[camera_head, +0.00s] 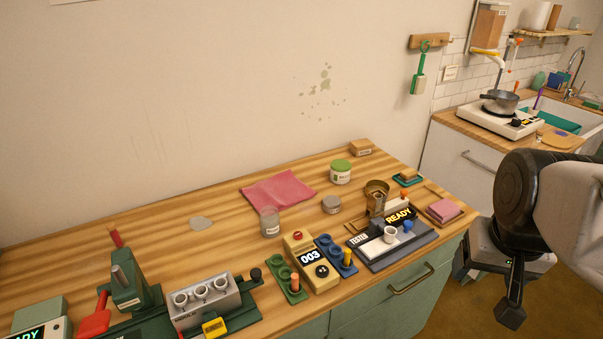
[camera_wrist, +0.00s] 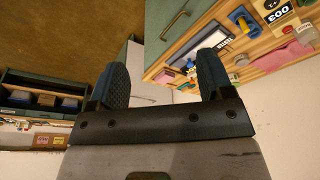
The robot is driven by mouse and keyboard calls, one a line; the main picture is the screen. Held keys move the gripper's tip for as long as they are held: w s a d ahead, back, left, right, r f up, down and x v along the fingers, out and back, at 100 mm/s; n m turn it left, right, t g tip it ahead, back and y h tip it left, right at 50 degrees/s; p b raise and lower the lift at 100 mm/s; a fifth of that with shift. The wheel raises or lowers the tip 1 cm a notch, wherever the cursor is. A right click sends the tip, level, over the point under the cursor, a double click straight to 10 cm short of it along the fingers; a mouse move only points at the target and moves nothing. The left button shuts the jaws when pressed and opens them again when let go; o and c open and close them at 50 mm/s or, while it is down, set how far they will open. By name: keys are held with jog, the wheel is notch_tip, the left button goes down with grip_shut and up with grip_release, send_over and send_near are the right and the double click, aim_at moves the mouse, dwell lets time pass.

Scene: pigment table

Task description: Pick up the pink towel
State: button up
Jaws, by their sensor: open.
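The pink towel (camera_head: 278,190) lies flat and slightly rumpled on the wooden table, towards the wall, behind a clear glass jar (camera_head: 270,224). It also shows at the right of the wrist view (camera_wrist: 284,58), where the table appears rotated. My gripper (camera_wrist: 163,75) is open, with its two dark fingers spread and nothing between them. It is well apart from the towel, off the table's right side. In the head view my arm is at the far right, and I cannot make out the fingers clearly there.
A green-lidded jar (camera_head: 341,172) and a grey tin (camera_head: 331,204) stand right of the towel. The yellow 003 device (camera_head: 311,262) and the tester (camera_head: 391,244) are nearer the front edge. A pink block (camera_head: 444,208) sits at the right.

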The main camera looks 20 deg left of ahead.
jog(key=shift+o, duration=0.8)
jog(key=w+a+r, duration=0.1)
jog(key=w+a, duration=0.3)
jog(key=w, duration=0.4)
jog(key=w+a+r, duration=0.1)
jog(key=w+a, duration=0.3)
jog(key=w, duration=0.4)
jog(key=shift+r+g, duration=0.4)
jog(key=g, duration=0.2)
send_over(276, 194)
notch_tip(276, 194, down, 19)
jog(key=shift+f, duration=0.15)
jog(key=shift+f, duration=4.85)
jog(key=shift+c, duration=0.5)
